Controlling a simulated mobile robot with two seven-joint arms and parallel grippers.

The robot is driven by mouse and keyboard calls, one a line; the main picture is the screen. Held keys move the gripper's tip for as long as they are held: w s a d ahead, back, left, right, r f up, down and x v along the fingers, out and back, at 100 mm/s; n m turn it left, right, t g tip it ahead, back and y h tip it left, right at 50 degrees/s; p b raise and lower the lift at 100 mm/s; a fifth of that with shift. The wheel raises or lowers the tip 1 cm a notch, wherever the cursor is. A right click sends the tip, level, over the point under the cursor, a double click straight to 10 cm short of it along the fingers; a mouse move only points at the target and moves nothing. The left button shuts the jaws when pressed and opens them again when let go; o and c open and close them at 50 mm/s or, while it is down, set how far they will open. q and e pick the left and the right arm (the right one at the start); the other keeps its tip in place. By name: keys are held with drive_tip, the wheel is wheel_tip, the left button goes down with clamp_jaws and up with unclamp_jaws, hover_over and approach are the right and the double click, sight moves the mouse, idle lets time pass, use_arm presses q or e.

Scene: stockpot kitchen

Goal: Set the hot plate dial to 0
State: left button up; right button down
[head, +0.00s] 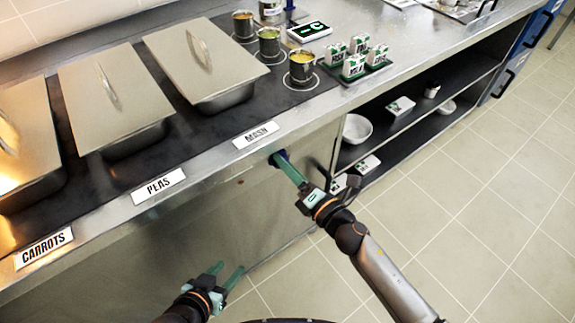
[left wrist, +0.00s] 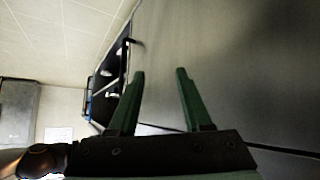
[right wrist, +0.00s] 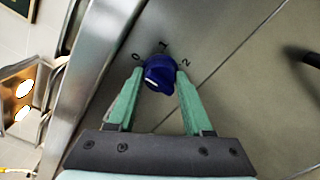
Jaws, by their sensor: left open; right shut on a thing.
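The blue hot plate dial (right wrist: 161,75) sits on the steel counter front, with the numbers 0, 1 and 2 printed around it. A small white mark shows on the knob; I cannot tell for sure which number it points to. My right gripper (right wrist: 160,82) is shut on the dial, one green finger on each side. In the head view the dial (head: 275,160) shows as a bit of dark blue at the tips of my right gripper (head: 281,163), below the MASH label. My left gripper (head: 228,270) is open and empty, low in front of the counter.
Lidded pans stand on the counter behind the CARROTS (head: 44,248), PEAS (head: 159,186) and MASH (head: 256,135) labels. Several filled cans (head: 302,68) and small boxes on a tray (head: 378,68) stand further right. Open shelves (head: 432,98) lie below; the tiled floor is clear.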

drive_tip(key=shift+c, duration=1.6)
unclamp_jaws()
drive_tip(key=v, duration=1.2)
drive_tip(key=shift+s+d+b, duration=0.15)
drive_tip(key=shift+s+b, duration=0.05)
drive_tip(key=shift+b, duration=0.1)
